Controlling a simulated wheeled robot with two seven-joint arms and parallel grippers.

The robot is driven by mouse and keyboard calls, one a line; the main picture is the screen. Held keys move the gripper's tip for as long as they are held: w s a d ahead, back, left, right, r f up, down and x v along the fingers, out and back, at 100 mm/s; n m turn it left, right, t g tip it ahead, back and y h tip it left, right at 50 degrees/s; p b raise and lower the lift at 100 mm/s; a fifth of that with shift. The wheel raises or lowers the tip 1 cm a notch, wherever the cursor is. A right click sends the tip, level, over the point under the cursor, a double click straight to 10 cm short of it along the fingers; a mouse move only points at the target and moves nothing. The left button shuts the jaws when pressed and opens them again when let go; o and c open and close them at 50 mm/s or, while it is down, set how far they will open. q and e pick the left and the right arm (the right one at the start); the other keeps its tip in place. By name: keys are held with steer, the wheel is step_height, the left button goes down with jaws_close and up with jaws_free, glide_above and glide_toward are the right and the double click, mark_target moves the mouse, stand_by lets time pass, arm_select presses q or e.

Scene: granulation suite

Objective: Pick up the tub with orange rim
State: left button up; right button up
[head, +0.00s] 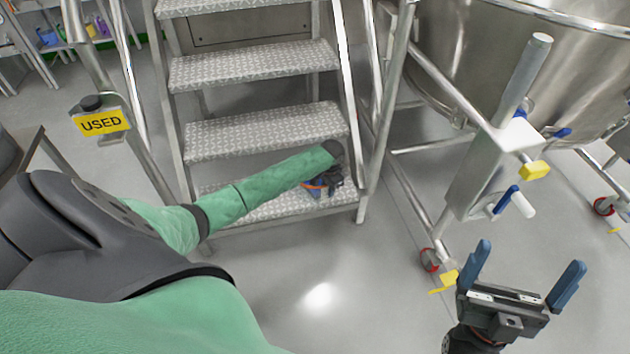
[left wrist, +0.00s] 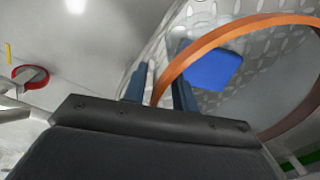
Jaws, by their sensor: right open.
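The tub with orange rim (head: 315,187) is on the lowest visible step of the metal stairs, mostly hidden behind my left gripper (head: 334,178). In the left wrist view its orange rim (left wrist: 222,35) is a large ring, with the tread plate showing inside it. A blue piece (left wrist: 213,70) shows within the ring. My left gripper (left wrist: 160,88) has its two fingers on either side of the near part of the rim. I cannot tell whether they press on it. My right gripper (head: 527,270) is open and empty above the floor at lower right.
The stairs (head: 255,135) have tread-plate steps and metal side rails. A large steel vessel (head: 470,60) on a wheeled frame stands at right. A yellow USED sign (head: 102,122) hangs at left. A shelf with small coloured items is at upper left. The floor (head: 320,290) before the stairs is clear.

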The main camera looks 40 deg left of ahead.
arm_select(q)
jaws_close()
steer(key=shift+r, duration=0.1)
